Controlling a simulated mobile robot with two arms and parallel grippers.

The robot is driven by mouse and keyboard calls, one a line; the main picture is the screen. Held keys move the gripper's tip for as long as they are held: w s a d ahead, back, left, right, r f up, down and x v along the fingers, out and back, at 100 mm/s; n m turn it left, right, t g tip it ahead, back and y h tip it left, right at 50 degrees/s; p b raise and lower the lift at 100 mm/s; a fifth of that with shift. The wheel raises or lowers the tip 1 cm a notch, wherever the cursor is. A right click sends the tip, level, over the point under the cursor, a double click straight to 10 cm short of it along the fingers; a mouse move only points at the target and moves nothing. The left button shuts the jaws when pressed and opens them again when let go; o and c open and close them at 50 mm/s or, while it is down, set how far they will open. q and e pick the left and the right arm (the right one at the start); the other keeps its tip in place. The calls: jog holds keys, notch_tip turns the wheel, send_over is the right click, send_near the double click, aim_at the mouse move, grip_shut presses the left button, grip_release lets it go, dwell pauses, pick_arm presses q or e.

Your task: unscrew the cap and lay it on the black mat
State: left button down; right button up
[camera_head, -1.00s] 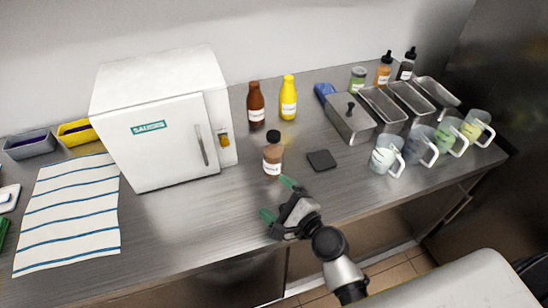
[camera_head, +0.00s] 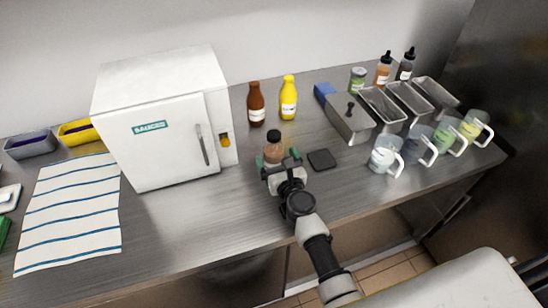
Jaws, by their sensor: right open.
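A brown bottle with a black cap (camera_head: 273,136) stands upright on the steel counter; the cap is on top of the bottle (camera_head: 273,151). My right gripper (camera_head: 278,167) is open at the near side of the bottle, its green-tipped fingers spread to the left and right of the bottle's lower part. The gripper hides the bottle's label and base, so I cannot tell whether the fingers touch it. The small black mat (camera_head: 322,159) lies bare on the counter, just right of the bottle. My left gripper is not in view.
A white freezer (camera_head: 165,120) stands on the left, beside a striped cloth (camera_head: 70,212). Red-brown (camera_head: 256,104) and yellow (camera_head: 288,98) bottles stand behind. Steel bins (camera_head: 385,106) and several jugs (camera_head: 386,154) are at right. The counter in front of the freezer is clear.

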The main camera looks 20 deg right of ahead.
aim_at(278, 142)
jog(key=w, duration=0.2)
jog(key=shift+w+f, duration=0.1)
jog(key=shift+w, duration=0.25)
jog(key=shift+s, duration=0.1)
jog(key=shift+c, duration=1)
jog(key=c, duration=1)
jog(key=shift+r+p, duration=0.4)
jog(key=shift+r, duration=0.15)
jog(key=r+p, duration=0.4)
jog(key=shift+s+d+r, duration=0.1)
jog(key=shift+d+r, duration=0.15)
jog(key=shift+d, duration=0.1)
jog(key=shift+s+d+r+p, duration=0.75)
jog(key=shift+d+r, duration=0.2)
jog(key=shift+d, duration=0.7)
jog(key=shift+s+d+r+p, duration=0.7)
jog(key=shift+d+r+p, duration=0.15)
jog(key=shift+d, duration=0.8)
jog(key=shift+s+d+r+p, duration=0.75)
jog(key=shift+d+r, duration=0.25)
jog(key=shift+d, duration=0.65)
